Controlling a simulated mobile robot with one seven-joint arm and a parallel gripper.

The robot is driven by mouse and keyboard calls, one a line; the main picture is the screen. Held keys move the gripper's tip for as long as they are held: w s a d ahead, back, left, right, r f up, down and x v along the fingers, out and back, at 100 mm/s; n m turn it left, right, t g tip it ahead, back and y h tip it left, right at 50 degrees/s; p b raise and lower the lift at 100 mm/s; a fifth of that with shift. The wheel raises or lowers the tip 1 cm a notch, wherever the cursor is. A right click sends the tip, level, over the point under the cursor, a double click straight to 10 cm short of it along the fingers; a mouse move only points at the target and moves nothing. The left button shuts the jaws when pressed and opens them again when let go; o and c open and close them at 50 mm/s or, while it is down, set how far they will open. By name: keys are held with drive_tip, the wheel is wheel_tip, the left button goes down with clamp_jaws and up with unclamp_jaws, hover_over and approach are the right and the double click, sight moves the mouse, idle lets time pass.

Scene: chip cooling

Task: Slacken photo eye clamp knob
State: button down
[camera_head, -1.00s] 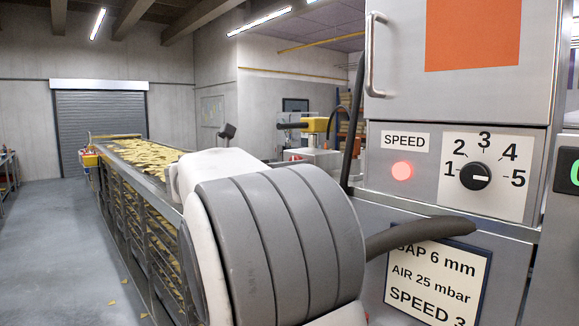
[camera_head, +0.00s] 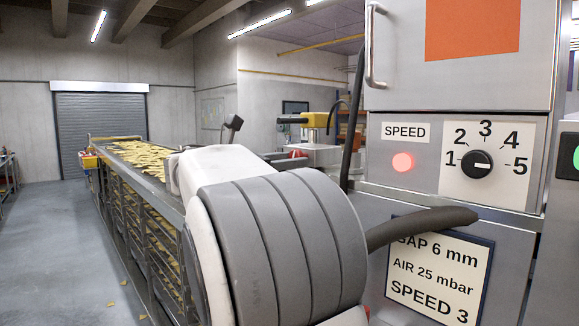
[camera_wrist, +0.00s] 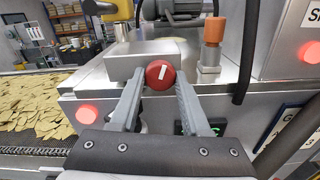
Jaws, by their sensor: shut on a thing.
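A round red knob (camera_wrist: 160,74) with a short white mark shows in the middle of the wrist view. It sits in front of a grey metal block (camera_wrist: 128,62) on the machine. The white mark stands nearly upright, tilted slightly. My gripper (camera_wrist: 158,84) is shut on the red knob, one finger on each side of it. In the head view my own arm hides the gripper.
An orange-capped metal post (camera_wrist: 212,42) and a dark hose (camera_wrist: 247,50) stand right of the knob. Chips cover the conveyor (camera_head: 140,152) at left. A speed dial (camera_head: 477,164), lit red lamp (camera_head: 402,162) and settings sign (camera_head: 437,265) are at right.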

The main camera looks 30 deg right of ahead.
drive_tip(key=shift+w+m+b, duration=0.1)
drive_tip(key=shift+m+b, duration=4.25)
drive_tip(key=shift+m, duration=2.25)
drive_tip(key=shift+c, duration=1.9)
unclamp_jaws()
drive_tip(key=s+a+b, duration=0.1)
drive_tip(key=s+a, duration=0.1)
drive_tip(key=a, duration=1.5)
drive_tip(key=shift+s+a, duration=0.15)
drive_tip(key=shift+s, duration=0.1)
